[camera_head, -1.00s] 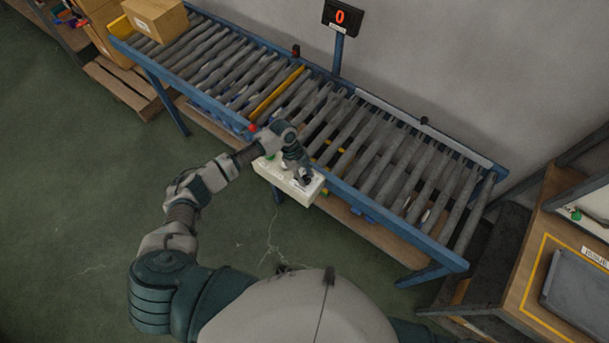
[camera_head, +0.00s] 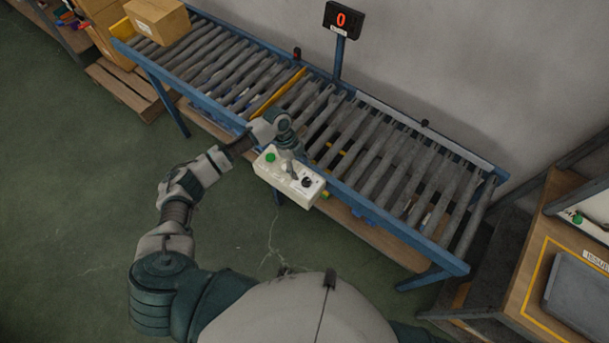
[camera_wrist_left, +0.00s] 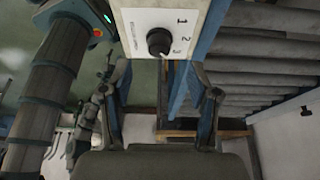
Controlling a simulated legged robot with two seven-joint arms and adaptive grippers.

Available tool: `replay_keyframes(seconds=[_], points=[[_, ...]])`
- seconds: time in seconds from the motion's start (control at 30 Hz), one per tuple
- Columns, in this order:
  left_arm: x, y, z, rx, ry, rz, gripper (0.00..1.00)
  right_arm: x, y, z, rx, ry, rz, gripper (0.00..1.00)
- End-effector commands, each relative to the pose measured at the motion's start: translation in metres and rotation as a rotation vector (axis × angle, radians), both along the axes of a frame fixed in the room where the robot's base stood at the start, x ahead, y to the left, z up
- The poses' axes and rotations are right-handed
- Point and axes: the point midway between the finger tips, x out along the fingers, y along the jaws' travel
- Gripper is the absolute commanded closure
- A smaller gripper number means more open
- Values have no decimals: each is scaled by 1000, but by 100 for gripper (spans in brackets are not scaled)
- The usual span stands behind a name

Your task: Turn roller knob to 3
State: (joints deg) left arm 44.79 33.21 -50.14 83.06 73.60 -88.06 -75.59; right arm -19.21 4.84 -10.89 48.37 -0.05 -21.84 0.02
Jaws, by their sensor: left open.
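The roller knob (camera_head: 307,182) is black and sits on a white control box (camera_head: 285,180) at the conveyor's near side. In the left wrist view the knob (camera_wrist_left: 158,42) is beside the printed numbers 1, 2 and 3. Its pale pointer mark is turned down and right, roughly toward the 3. My right gripper is out of view.
The roller conveyor (camera_head: 395,170) runs behind the control box. A green button (camera_head: 270,157) is on the box's left part. A display (camera_head: 342,19) reads 0. A cardboard box (camera_head: 157,20) is at the conveyor's far left. Open floor lies left of my arm.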

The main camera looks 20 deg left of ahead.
Motion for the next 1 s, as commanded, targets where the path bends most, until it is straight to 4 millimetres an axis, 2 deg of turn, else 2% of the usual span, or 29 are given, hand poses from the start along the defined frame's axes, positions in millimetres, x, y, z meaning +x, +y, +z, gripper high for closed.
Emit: replay_keyframes(seconds=[0.1, 0.33, 0.53, 1.0], points=[[4, 10, 24, 1, -1, 0, 39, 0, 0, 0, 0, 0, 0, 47], [8, 20, 51, 1, 2, -1, 39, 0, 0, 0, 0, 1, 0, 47], [9, 22, 56, 0, 2, -1, 39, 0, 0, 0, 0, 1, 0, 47], [5, 18, 51, 1, 5, 2, 39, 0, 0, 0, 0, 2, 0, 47]])
